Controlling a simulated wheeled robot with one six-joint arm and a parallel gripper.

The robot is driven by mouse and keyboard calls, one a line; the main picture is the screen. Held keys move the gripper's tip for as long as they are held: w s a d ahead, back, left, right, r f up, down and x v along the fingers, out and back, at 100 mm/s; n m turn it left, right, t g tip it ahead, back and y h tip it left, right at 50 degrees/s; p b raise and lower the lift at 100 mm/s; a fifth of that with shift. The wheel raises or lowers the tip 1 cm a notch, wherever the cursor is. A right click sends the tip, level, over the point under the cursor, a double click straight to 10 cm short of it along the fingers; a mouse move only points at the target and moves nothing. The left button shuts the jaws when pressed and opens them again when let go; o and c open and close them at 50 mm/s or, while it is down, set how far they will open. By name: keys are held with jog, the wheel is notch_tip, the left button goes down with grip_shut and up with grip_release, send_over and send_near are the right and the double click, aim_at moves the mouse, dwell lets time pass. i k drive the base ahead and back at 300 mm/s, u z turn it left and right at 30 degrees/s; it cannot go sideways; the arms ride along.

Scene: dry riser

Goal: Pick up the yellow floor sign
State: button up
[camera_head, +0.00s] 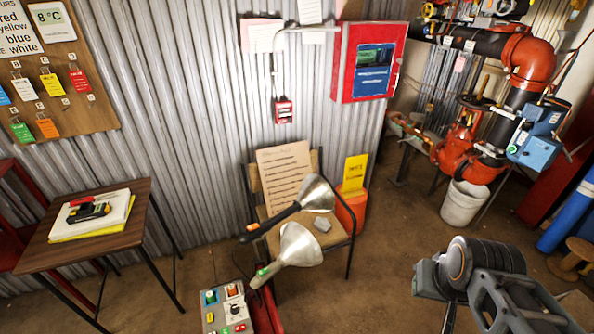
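A yellow panel with dark lettering (354,173), which looks like the yellow floor sign, stands upright beside the chair's right side against the corrugated wall. Its lower part meets an orange-red bucket (352,208); I cannot tell whether it is in the bucket or behind it. My arm's grey and black links show at the lower right, well apart from the sign and nearer the camera. I cannot make out gripper fingers there.
A chair (342,236) with a clipboard-like board (284,178) and two metal lamps (301,243) stands left of the sign. A control box (228,312) is in front. A side table (84,250) stands left. A white bucket (462,206) and red pipework are right.

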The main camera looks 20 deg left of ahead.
aim_at(355, 166)
jog(key=u, duration=0.15)
jog(key=i, duration=0.3)
jog(key=z, duration=0.3)
jog(key=k, duration=0.5)
jog(key=z, duration=0.85)
jog(key=i, duration=2.8)
jog(key=u, duration=0.7)
jog(key=i, duration=0.95)
jog(key=u, duration=1.8)
jog(key=i, duration=0.85)
jog(key=u, duration=0.7)
